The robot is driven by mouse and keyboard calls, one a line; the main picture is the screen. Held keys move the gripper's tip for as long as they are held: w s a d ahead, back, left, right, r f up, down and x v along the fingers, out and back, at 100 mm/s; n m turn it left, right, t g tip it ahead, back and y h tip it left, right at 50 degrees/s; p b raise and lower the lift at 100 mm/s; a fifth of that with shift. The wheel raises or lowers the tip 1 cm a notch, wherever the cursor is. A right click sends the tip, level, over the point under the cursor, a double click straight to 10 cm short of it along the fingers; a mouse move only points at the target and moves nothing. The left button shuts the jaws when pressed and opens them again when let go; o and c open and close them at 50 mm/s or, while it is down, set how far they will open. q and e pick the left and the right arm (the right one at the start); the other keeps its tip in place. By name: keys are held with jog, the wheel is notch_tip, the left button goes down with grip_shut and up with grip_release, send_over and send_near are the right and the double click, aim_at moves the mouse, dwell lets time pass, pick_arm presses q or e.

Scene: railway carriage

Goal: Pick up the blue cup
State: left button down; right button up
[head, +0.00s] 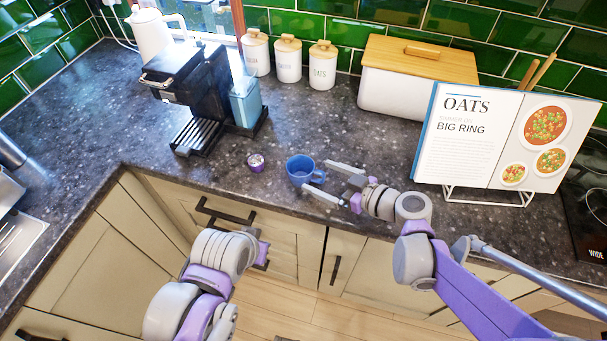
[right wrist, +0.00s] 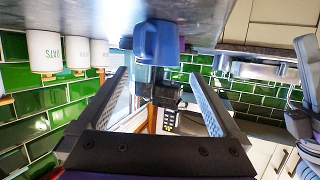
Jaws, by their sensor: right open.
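The blue cup (head: 300,169) stands upright on the dark speckled counter near its front edge, its handle facing right. My right gripper (head: 321,177) is open and empty just to the right of the cup, its two fingers pointing at the handle side. In the right wrist view, which is upside down, the cup (right wrist: 153,42) appears just beyond and between the spread fingertips (right wrist: 158,76). I cannot tell whether a finger touches it. My left arm shows low in the head view; its gripper fingers are not visible.
A small purple pot (head: 256,163) stands left of the cup. Behind are a black coffee machine (head: 188,80) and a pale blue container (head: 246,103). White canisters (head: 288,62) line the wall. A recipe book (head: 500,137) stands at right. Counter behind the cup is clear.

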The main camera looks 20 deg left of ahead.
aim_at(292, 164)
jog(key=x, duration=0.6)
jog(key=shift+w+a+f, duration=0.15)
jog(key=shift+w+a, duration=0.1)
jog(key=shift+w, duration=0.1)
jog(key=c, duration=1.3)
